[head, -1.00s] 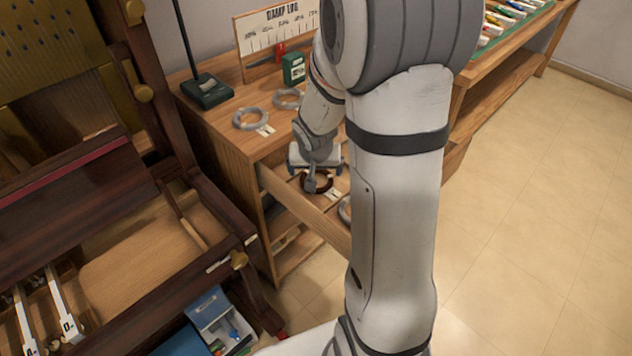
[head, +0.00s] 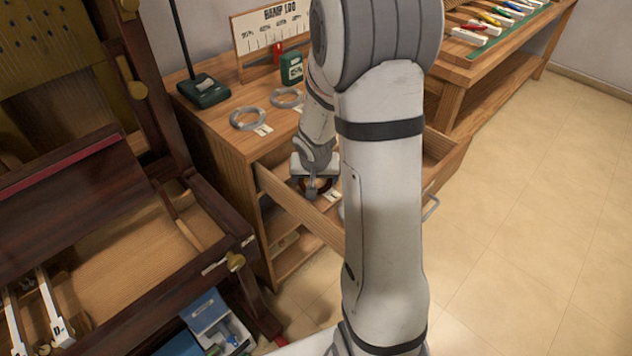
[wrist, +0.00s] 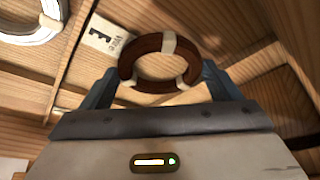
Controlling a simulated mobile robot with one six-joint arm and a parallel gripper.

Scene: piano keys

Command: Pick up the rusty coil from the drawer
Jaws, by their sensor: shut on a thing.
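The rusty coil (wrist: 127,70) is a reddish-brown ring with pale bands around it. In the wrist view it sits between the two fingers of my gripper (wrist: 165,88), which is shut on it. In the head view my gripper (head: 314,184) is in the open drawer (head: 300,208), and the coil (head: 327,183) is mostly hidden behind it. I cannot tell whether the coil touches the drawer floor.
A grey coil (wrist: 30,22) and a white label (wrist: 104,36) lie in the drawer near the rusty coil. Two grey coils, one at the front (head: 248,118), lie on the cabinet top (head: 215,120). The piano (head: 120,225) stands close on the left.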

